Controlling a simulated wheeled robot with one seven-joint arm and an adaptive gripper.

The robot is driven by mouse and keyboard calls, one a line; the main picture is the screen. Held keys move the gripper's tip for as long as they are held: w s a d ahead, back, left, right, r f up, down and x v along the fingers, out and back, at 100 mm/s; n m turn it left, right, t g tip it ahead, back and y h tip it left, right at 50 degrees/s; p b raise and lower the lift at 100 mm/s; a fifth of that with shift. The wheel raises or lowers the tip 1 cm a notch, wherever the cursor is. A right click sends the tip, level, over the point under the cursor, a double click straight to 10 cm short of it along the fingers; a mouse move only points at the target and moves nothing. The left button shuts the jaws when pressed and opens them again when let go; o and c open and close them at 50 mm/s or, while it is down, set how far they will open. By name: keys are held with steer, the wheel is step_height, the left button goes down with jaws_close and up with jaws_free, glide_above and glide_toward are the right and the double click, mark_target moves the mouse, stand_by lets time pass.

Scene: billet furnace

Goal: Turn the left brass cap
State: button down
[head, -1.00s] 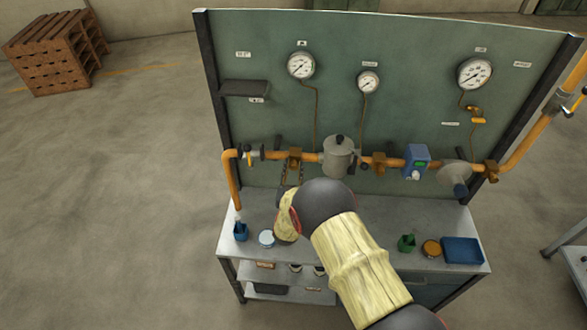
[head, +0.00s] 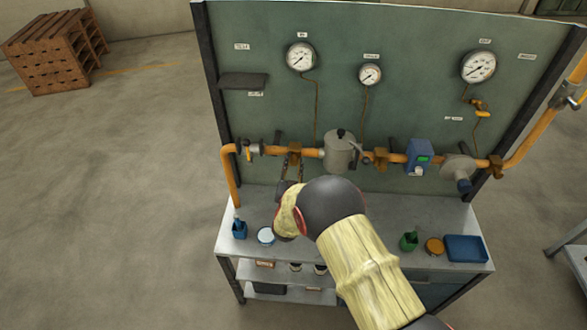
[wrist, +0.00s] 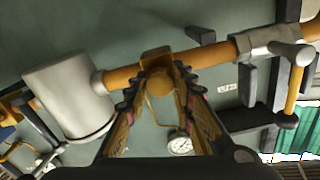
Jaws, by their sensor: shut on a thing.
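The left brass cap (wrist: 159,82) is a round brass end on a brass fitting in the orange pipe, seen between the fingertips in the wrist view. In the head view its fitting (head: 294,150) sits left of the grey canister. My gripper (wrist: 159,90) has one ridged finger on each side of the cap and is shut on it. In the head view, my gripper's fingers (head: 291,170) reach up to the fitting, and my wrist hides part of this area. The cap's turn angle cannot be told.
The grey canister (head: 339,153) is close beside the fitting. A valve with a yellow lever shows in the wrist view (wrist: 292,90). Below, the bench holds a blue cup (head: 240,230), a white-lidded tin (head: 265,236), a green cup (head: 408,242) and a blue tray (head: 466,248).

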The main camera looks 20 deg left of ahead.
steer(key=m+b, duration=0.2)
steer(key=b, duration=0.2)
steer(key=m+b, duration=0.2)
steer(key=b, duration=0.2)
steer(key=shift+f+m, duration=0.3)
steer(key=shift+f, duration=0.05)
steer(key=m+b, duration=0.4)
steer(key=b, duration=0.4)
steer(key=shift+m, duration=0.3)
steer(key=m+b, duration=0.4)
steer(key=b, duration=0.4)
steer(key=shift+d+f, duration=0.1)
steer(key=m+b, duration=0.4)
steer(key=b, duration=0.2)
steer(key=shift+r, duration=0.2)
steer(key=shift+m+b, duration=0.3)
steer(key=c, duration=1.6)
jaws_free()
steer(key=shift+r, duration=0.1)
steer(key=shift+o, duration=0.5)
steer(key=shift+s, duration=0.1)
